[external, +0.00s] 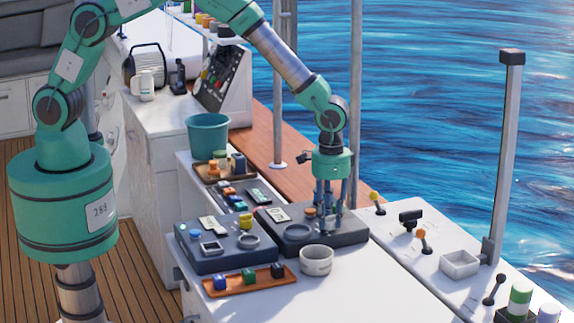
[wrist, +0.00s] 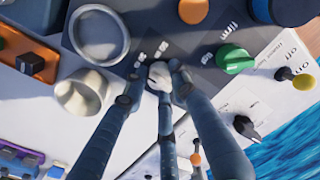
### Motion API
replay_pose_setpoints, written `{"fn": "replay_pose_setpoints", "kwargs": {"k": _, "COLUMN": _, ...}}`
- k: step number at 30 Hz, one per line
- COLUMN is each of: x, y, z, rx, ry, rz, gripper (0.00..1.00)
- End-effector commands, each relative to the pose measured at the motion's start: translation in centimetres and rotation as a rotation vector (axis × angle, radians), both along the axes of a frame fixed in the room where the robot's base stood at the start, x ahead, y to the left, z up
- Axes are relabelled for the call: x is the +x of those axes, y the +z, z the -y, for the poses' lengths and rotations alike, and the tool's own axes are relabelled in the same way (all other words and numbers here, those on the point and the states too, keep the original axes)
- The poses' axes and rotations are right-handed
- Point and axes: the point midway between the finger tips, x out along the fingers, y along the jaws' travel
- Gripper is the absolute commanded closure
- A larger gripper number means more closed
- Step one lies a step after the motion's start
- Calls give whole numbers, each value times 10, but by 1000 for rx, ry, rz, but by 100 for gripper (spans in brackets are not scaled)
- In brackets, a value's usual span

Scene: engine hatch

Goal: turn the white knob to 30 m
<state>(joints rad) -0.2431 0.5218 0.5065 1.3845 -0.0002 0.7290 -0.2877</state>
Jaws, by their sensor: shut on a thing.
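The white knob (wrist: 159,70) sits on a dark grey panel (wrist: 130,20) in the wrist view. Small pale marks stand on the panel beside it, too small and slanted for me to read surely. My gripper (wrist: 156,84) is shut on the knob, with its dark fingers around it; they cover part of it, and I cannot tell which mark it points to.
In the wrist view a green knob (wrist: 235,59) and an orange knob (wrist: 193,10) are close by. A grey ring (wrist: 99,35) and a pale cup (wrist: 84,92) lie left. The external view shows levers (external: 422,240) and a white tray (external: 459,264) on the right counter.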

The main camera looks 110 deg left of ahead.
Motion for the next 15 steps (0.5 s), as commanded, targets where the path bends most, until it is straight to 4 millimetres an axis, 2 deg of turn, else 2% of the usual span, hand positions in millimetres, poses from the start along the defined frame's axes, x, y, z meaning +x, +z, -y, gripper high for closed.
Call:
{"fn": "replay_pose_setpoints", "kwargs": {"k": 12, "x": 0, "y": 0, "z": -1, "rx": 1, "ry": -8, "rz": 1, "gripper": 100}}
{"fn": "replay_pose_setpoints", "kwargs": {"k": 13, "x": 0, "y": 1, "z": -1, "rx": 1, "ry": -8, "rz": 1, "gripper": 68}}
{"fn": "replay_pose_setpoints", "kwargs": {"k": 15, "x": 0, "y": 0, "z": -1, "rx": 1, "ry": -8, "rz": 1, "gripper": 54}}
